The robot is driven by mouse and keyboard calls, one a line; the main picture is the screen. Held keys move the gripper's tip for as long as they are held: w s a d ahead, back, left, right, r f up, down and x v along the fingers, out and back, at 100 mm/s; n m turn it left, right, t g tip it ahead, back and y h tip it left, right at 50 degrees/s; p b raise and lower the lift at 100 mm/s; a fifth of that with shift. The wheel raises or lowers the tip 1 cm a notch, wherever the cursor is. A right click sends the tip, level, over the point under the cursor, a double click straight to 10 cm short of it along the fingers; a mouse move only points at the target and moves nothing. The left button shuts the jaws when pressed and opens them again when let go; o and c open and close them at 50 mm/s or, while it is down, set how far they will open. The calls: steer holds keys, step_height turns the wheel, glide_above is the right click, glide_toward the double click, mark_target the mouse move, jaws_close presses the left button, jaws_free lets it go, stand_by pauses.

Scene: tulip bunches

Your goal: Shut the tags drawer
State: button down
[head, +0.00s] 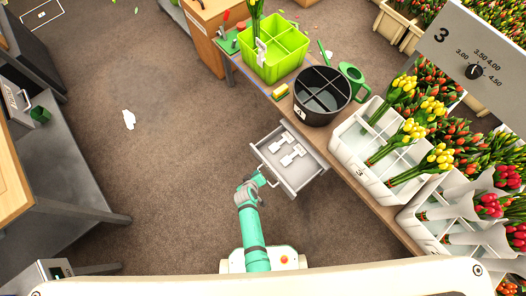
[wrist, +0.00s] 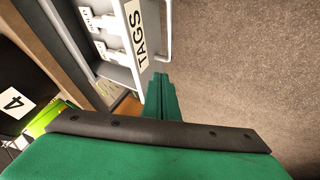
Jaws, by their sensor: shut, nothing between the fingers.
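The tags drawer (head: 290,163) stands open below the edge of the wooden bench, with several white tags lying inside it. Its grey front with the TAGS label (wrist: 139,37) and a metal bar handle (wrist: 167,30) show in the wrist view. My gripper (head: 263,177) is at the drawer's front, on the side away from the bench. In the wrist view its green fingers (wrist: 160,97) are together and empty, close below the drawer front. I cannot tell whether they touch it.
The brown floor (head: 160,170) left of the drawer is mostly clear, with a crumpled white scrap (head: 129,119).

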mark_target(264, 163)
steer(key=w+d+f, duration=0.2)
steer(key=w, duration=0.1)
steer(key=shift+w+d+f, duration=0.1)
steer(key=shift+w+d, duration=0.1)
steer(key=shift+d, duration=0.2)
steer(key=shift+w+d, duration=0.25)
steer(key=shift+d, duration=0.2)
steer(key=shift+w, duration=0.15)
